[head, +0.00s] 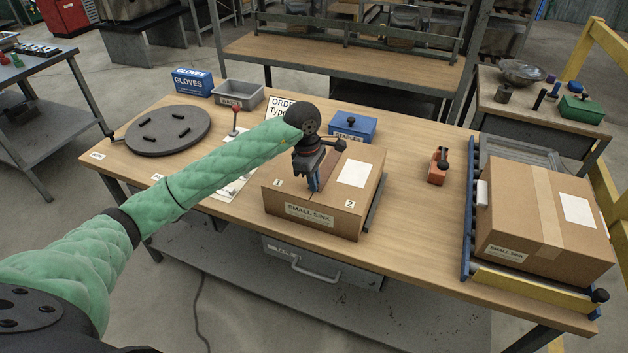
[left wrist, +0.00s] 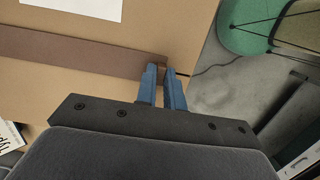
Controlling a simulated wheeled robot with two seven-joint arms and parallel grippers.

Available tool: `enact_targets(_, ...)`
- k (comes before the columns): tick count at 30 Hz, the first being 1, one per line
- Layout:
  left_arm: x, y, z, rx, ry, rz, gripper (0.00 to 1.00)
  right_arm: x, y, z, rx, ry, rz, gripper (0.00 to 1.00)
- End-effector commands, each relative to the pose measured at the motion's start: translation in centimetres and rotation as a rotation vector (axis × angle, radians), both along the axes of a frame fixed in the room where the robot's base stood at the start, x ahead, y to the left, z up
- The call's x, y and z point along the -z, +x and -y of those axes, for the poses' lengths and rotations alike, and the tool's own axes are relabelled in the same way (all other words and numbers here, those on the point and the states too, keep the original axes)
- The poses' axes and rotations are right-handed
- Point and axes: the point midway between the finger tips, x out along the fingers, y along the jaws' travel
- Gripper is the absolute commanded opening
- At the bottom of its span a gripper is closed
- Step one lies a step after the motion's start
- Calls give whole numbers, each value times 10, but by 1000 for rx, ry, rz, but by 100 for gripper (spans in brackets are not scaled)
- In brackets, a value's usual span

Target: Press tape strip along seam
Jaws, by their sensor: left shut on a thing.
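The small sink box (head: 335,220) stands closed on the workbench, with a white label on top and number marks 1 and 2 near its front edge. A brown tape strip (left wrist: 75,48) lies across the box top in the left wrist view; in the head view my gripper partly covers it. My left gripper (head: 314,187) is over the front part of the box top. In the left wrist view its blue fingers (left wrist: 164,72) are shut on the strip's end, by the box edge. Whether the strip is stuck down along the seam cannot be told. My right gripper is not in view.
An orange tape dispenser (head: 436,168) stands right of the box. A taped box (head: 545,215) sits on a rack at the right. A blue staples box (head: 353,126), grey bin (head: 238,95) and round turntable (head: 168,131) are behind and left. Bench between box and rack is mostly clear.

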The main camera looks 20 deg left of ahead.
Motion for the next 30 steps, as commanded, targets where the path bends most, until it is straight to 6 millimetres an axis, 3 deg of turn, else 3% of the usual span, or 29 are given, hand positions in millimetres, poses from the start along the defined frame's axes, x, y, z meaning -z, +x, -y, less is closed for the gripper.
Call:
enact_targets(2,2,-1,0,0,1,-3,0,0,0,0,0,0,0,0)
enact_targets(3,2,-1,0,0,1,-3,12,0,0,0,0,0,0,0)
enact_targets(7,2,-1,0,0,1,-3,35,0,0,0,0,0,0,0)
enact_targets(25,2,0,0,-1,1,-1,35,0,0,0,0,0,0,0)
enact_targets(30,1,0,0,-1,0,-1,35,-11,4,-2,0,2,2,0)
